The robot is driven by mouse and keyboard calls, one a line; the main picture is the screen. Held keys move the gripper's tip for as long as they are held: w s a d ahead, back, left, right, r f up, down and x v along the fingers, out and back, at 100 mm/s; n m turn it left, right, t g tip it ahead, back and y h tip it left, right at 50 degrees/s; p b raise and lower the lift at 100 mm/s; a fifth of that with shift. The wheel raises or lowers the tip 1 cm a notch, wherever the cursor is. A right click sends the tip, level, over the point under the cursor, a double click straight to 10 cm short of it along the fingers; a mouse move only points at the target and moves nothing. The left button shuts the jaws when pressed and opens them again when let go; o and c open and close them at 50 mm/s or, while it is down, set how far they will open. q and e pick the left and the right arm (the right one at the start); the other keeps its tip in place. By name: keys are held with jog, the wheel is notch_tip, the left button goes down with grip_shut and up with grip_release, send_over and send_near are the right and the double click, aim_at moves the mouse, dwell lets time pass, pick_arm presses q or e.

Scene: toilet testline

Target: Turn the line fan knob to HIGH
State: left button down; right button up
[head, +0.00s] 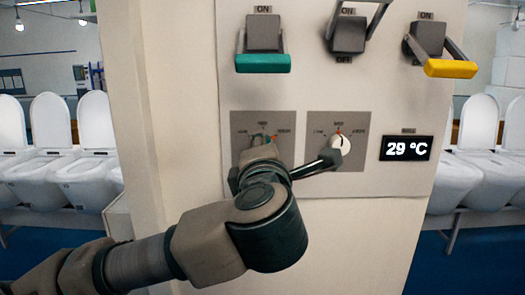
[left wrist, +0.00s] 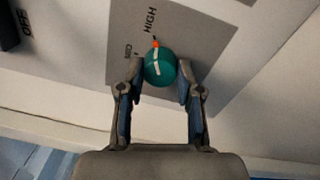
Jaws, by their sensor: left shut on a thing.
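A round teal knob (left wrist: 160,68) with a white pointer line sits on a grey dial plate in the left wrist view. Its pointer line aims toward an orange mark beside the word HIGH. My left gripper (left wrist: 161,76) has one finger on each side of the knob and is shut on it. In the head view my left gripper (head: 262,152) is at the left dial (head: 284,122) and hides most of its knob. The right dial has a white knob (head: 340,142). Dial names are too small to read. My right gripper is not in view.
Above the dials are three lever switches with teal (head: 263,63), dark (head: 347,33) and yellow (head: 450,69) parts. A display (head: 407,148) reads 29 °C. A dark rod-like part beside my gripper overlaps the white knob's edge; contact is unclear. White toilets stand on both sides.

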pick_arm(q)
jog(key=shift+d+f, duration=0.1)
jog(key=shift+f, duration=0.2)
jog(key=c, duration=0.8)
grip_release()
jog(key=shift+o, duration=0.2)
jog(key=shift+w, duration=0.1)
jog(key=shift+r, duration=0.1)
jog(key=s, duration=1.1)
jog(key=shift+s+d+f, duration=0.25)
jog(key=shift+s+f, duration=0.05)
jog(key=shift+s, duration=0.1)
